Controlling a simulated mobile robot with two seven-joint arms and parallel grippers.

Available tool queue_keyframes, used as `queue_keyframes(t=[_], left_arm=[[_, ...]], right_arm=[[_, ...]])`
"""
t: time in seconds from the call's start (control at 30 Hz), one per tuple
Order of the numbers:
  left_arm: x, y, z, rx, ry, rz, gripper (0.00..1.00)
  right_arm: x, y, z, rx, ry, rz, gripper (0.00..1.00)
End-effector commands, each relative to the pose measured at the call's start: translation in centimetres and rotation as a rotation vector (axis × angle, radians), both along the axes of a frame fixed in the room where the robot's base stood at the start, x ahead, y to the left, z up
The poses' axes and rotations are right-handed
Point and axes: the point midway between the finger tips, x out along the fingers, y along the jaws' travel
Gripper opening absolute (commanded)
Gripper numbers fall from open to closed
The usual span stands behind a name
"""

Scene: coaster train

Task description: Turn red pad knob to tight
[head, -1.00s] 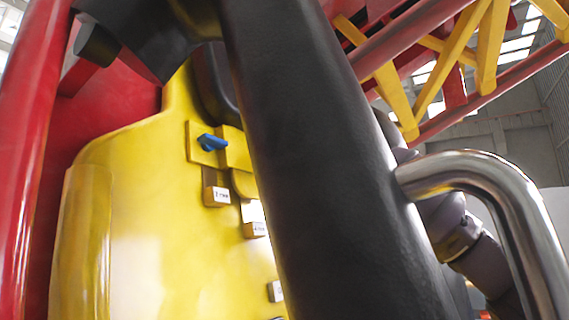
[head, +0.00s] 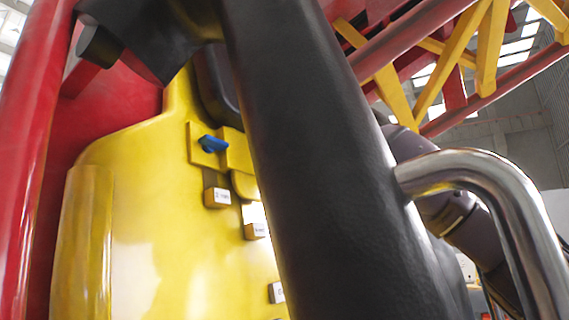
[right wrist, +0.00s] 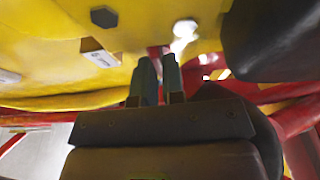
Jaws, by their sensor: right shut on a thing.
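In the right wrist view my right gripper (right wrist: 158,66) points up at the yellow seat shell, its two fingers close together with a narrow gap. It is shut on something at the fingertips. A bit of red (right wrist: 155,51) shows there, and I take it for the red pad knob, though its shape and setting are hidden. No red knob can be made out in the head view. The right gripper is hidden there behind the black bar, and my left gripper is out of view.
A thick black padded bar (head: 325,160) crosses the head view, with a bent metal handle (head: 480,170) on its right. Small labelled blocks (head: 217,197) run down the yellow shell. A red tube (head: 32,150) stands at left, and red and yellow lattice track (head: 455,70) rises at upper right.

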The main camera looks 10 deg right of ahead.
Motion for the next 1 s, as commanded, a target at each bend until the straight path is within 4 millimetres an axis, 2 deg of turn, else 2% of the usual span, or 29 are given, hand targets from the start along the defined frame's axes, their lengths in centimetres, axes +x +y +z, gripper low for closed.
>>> queue_keyframes(t=[0.53,0.57,0.7,1.0], left_arm=[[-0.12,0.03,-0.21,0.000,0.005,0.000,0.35],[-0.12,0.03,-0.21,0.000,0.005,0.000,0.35],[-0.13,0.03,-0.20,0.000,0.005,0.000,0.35],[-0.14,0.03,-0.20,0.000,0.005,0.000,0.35]], right_arm=[[0.01,-0.03,-0.01,0.026,0.026,-0.008,0.00],[0.01,-0.03,-0.01,0.026,0.026,-0.008,0.12],[0.01,-0.02,0.00,0.025,0.025,-0.008,0.33],[-0.08,-0.04,0.03,0.024,0.024,-0.008,0.35]])
